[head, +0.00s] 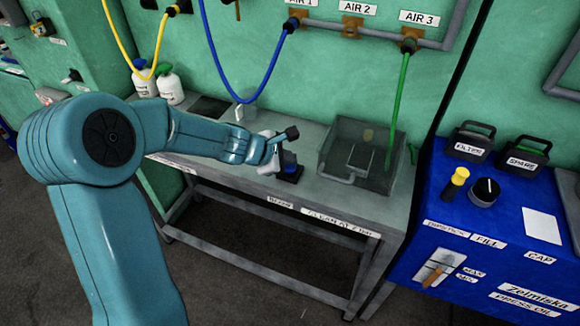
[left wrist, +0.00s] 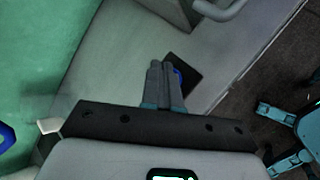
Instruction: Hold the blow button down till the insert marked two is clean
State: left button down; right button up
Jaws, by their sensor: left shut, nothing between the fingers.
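My left gripper (head: 288,157) is shut and empty, above a small blue part on a black base (head: 291,177) at the bench's front. This may be the blow button, but I see no marking on it. In the left wrist view the shut fingers (left wrist: 163,70) partly hide the black base (left wrist: 187,77); I cannot tell whether they touch the blue part. A see-through grey box (head: 330,160) stands to the right. A small tan piece (head: 368,135) shows inside; I cannot read a mark on it or tell whether it is clean.
A green hose (head: 399,95) runs down from AIR 3 into the box. A blue hose (head: 262,85) hangs from AIR 1. White bottles (head: 170,87) stand at the bench's back left. A blue press-oil cabinet (head: 460,225) stands right of the grey bench (head: 340,205).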

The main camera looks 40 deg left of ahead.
aim_at(287, 168)
pick_arm(q)
jog(key=shift+f+b, duration=0.6)
jog(key=shift+f, duration=0.05)
dwell(0.8)
jog(key=shift+r, duration=0.1)
dwell(2.4)
jog(key=shift+r+p, duration=0.95)
jog(key=shift+p, duration=0.05)
notch_tip(287, 168, up, 5)
jog(key=p, duration=0.5)
jog(key=shift+r, duration=0.1)
jog(key=shift+s, duration=0.1)
